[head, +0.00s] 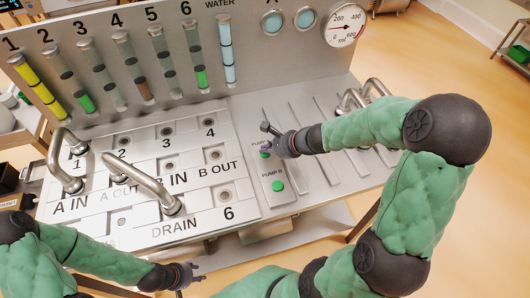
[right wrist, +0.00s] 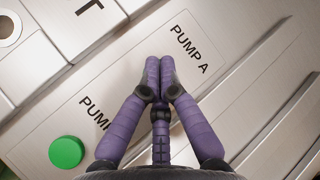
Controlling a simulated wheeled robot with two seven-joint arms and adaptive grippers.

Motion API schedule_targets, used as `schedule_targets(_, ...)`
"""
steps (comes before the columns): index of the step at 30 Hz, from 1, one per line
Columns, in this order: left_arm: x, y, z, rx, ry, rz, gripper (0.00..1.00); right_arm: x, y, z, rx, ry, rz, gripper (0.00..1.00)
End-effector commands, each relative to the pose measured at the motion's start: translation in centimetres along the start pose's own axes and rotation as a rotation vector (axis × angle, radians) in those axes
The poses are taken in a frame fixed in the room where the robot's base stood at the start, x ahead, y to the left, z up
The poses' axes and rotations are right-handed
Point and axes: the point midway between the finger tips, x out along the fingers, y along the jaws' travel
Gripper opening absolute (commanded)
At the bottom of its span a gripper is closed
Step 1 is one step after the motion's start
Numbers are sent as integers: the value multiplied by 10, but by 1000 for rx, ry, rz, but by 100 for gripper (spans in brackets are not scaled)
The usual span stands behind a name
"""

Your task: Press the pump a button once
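The pump panel (head: 258,200) carries two buttons in the head view. The green pump A button (head: 264,154) is mostly hidden by my right gripper (head: 272,146), which is over or beside it. The green pump B button (head: 278,186) is in plain view nearer the front. In the right wrist view, my right gripper's purple fingers (right wrist: 160,72) meet at the tips, with nothing visible between them, over the panel beside the PUMP A label (right wrist: 188,48). They hide the pump A button there. The pump B button also shows (right wrist: 66,152). Contact cannot be told. My left gripper (head: 200,272) is open and empty, low at the front.
A slotted valve board (head: 150,215) with bent metal handles (head: 155,190) lies left of the pump panel. Coloured tubes (head: 195,60) and a round gauge (head: 343,25) stand on the back wall. A dark-tipped metal lever (head: 270,129) is close behind my right gripper.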

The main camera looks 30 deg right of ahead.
Motion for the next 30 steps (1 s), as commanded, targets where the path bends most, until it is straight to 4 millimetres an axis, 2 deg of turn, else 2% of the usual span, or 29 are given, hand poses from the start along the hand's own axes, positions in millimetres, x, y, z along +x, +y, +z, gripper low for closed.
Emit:
schedule_targets(20,3,-1,0,0,0,0,40,2,2,-2,0,0,1,0)
schedule_targets(30,-8,3,0,0,0,0,40,-7,-5,5,-1,0,1,0)
